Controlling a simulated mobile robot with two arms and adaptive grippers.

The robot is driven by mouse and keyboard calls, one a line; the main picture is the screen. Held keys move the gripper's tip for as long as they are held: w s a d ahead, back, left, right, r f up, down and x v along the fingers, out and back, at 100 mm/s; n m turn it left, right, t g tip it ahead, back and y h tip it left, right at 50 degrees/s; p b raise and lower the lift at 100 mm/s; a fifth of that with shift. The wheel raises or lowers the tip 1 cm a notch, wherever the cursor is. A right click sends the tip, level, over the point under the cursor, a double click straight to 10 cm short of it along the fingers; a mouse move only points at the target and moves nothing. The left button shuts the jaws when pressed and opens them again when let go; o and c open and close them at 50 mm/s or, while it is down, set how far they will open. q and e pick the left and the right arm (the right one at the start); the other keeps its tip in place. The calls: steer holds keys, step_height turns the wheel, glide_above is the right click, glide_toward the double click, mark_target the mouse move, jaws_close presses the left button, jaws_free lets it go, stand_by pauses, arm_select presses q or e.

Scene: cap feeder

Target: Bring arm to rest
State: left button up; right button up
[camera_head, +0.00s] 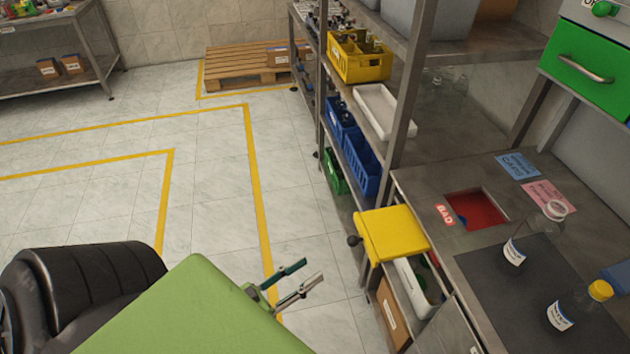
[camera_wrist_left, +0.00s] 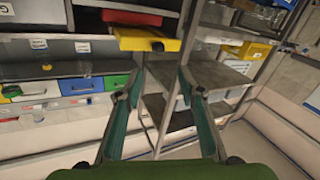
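My left gripper (camera_head: 297,282) is in the head view, at the end of the green arm segment that comes in from the bottom left. It is in the air over the tiled floor, left of the workbench. In the left wrist view the two fingers of the left gripper (camera_wrist_left: 158,80) stand apart with nothing between them. My right gripper is in neither view.
The metal workbench (camera_head: 430,185) carries two bottles, one open (camera_head: 535,235) and one with a yellow cap (camera_head: 580,305). A yellow box (camera_head: 392,233) juts from its left edge. A shelf with a yellow crate (camera_head: 360,58) stands behind. The floor (camera_head: 210,210) on the left is clear.

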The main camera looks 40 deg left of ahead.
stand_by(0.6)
arm_select(q)
steer(key=s+f+g+y, duration=0.2)
steer(key=s+f+g, duration=0.2)
steer(key=f, duration=1)
steer(key=s+f+g+y, duration=0.1)
steer(key=s+f+g, duration=0.2)
steer(key=f, duration=1)
steer(key=s+d+f+m+g, duration=0.1)
steer(key=s+f+g, duration=0.3)
steer(key=s+f, duration=0.4)
steer(key=s+d+f+m+g+y, duration=0.1)
steer(key=s+d+f+g, duration=0.2)
steer(key=s+f, duration=0.6)
steer(key=s+g, duration=0.2)
steer(key=s, duration=0.1)
steer(key=shift+d+m+g, duration=0.3)
steer(key=shift+d+m, duration=0.05)
steer(key=shift+m, duration=0.05)
